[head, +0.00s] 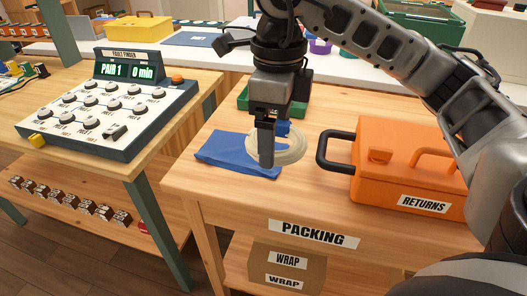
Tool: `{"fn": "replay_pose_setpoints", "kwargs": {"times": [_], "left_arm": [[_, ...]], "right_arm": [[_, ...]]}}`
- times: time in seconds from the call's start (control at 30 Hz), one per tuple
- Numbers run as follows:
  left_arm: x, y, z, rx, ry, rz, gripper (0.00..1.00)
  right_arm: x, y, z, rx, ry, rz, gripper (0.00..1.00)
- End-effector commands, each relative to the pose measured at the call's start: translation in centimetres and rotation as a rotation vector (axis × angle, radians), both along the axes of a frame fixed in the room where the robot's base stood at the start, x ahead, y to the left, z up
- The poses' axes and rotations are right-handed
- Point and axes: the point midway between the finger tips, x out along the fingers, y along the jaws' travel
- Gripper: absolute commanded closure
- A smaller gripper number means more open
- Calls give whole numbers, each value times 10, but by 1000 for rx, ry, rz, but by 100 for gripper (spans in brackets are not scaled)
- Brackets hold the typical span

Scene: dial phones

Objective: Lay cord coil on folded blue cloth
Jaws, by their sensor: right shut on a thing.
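The cord coil (291,149) is a pale cream ring at my right gripper (267,163), over the packing table. My right gripper points down and is shut on the near left part of the coil. The folded blue cloth (228,151) lies flat on the table, and its right part is behind the gripper and coil. The coil overlaps the cloth's right side in the picture. I cannot tell whether it touches the cloth or hangs just above it. My left gripper is not in view.
An orange returns case (405,165) with a black handle stands right of the coil. A green tray (243,101) is behind the gripper. The fault finder panel (108,105) sits on the left table. The packing table (225,186) is bare at its front left.

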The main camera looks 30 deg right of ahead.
Motion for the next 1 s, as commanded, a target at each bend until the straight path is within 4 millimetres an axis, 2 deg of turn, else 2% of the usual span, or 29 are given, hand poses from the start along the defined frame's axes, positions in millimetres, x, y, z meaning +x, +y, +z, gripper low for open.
{"fn": "replay_pose_setpoints", "kwargs": {"times": [0.37, 0.5, 0.7, 0.87, 1.0], "left_arm": [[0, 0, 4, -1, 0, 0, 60], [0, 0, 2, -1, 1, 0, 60], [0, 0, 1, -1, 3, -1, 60], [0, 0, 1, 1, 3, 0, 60], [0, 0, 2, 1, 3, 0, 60]], "right_arm": [[78, -38, -38, 0, 5, -10, 36], [97, -47, -68, -1, 7, -8, 36], [114, -55, -89, -1, 3, -5, 36], [120, -58, -97, 0, 3, -5, 36], [120, -59, -117, -2, 6, -3, 36]]}}
